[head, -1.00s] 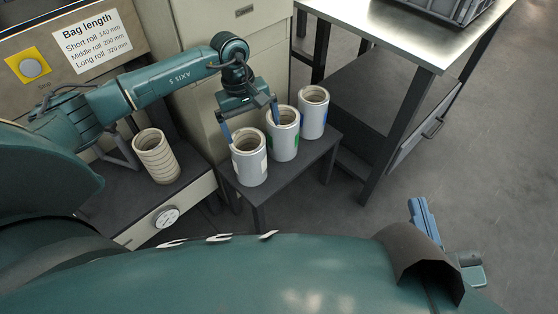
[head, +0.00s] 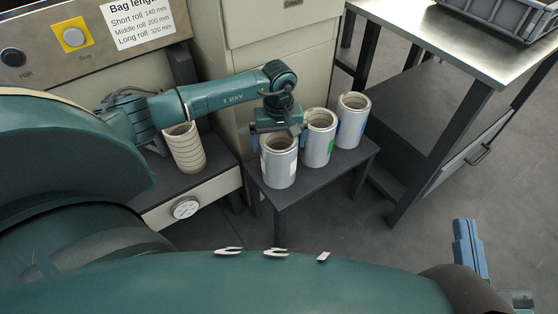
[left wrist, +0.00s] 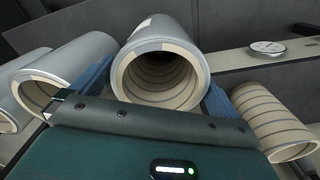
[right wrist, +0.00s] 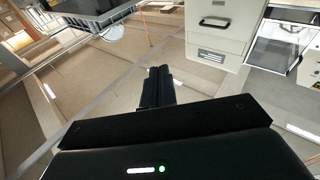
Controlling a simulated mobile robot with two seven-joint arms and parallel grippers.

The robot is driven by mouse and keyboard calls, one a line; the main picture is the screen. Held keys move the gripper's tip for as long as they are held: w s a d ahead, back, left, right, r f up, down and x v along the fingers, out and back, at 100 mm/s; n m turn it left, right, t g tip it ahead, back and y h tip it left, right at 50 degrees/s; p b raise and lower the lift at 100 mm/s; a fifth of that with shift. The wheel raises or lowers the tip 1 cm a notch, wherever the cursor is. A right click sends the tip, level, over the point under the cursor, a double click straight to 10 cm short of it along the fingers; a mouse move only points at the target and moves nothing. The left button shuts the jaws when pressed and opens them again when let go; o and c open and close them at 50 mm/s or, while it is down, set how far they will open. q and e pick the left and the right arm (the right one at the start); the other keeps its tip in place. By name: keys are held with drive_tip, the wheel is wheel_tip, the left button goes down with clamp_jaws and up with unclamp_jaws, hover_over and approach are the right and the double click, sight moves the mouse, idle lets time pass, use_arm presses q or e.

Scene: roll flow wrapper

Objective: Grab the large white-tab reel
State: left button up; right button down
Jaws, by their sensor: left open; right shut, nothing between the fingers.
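The large white-tab reel (head: 279,166) stands upright at the left end of a row of three reels on a small dark stool. Its white tab faces the front. My left gripper (head: 279,141) is open at the reel's upper part, one finger on each side. In the left wrist view the reel (left wrist: 184,48) lies between the two blue fingers, its hollow core facing the camera; I cannot tell whether the fingers touch it. My right gripper (head: 468,250) is shut and empty, out over the floor at the right; its closed fingers show in the right wrist view (right wrist: 158,85).
A green-tab reel (head: 319,146) stands close behind to the right, then a blue-tab reel (head: 352,125). The stool (head: 318,183) carries all three. A ribbed beige roll (head: 186,152) stands on the machine ledge at left. A steel table (head: 460,40) stands at right. Floor is clear in front.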

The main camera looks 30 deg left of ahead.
sight(279, 149)
use_arm(q)
wheel_tip(279, 149, down, 3)
drive_tip(key=shift+d+r+b, duration=0.1)
drive_tip(key=shift+b, duration=0.2)
use_arm(e)
drive_tip(key=shift+w+r+n+t+y, duration=0.15)
drive_tip(key=shift+r+n+y, duration=0.1)
drive_tip(key=shift+r, duration=0.2)
drive_tip(key=shift+w+r+n+t+y, duration=0.15)
drive_tip(key=shift+r+n, duration=0.1)
drive_tip(key=shift+r, duration=0.15)
use_arm(q)
drive_tip(key=shift+c, duration=0.2)
drive_tip(key=c, duration=1)
use_arm(e)
drive_tip(key=shift+f, duration=0.1)
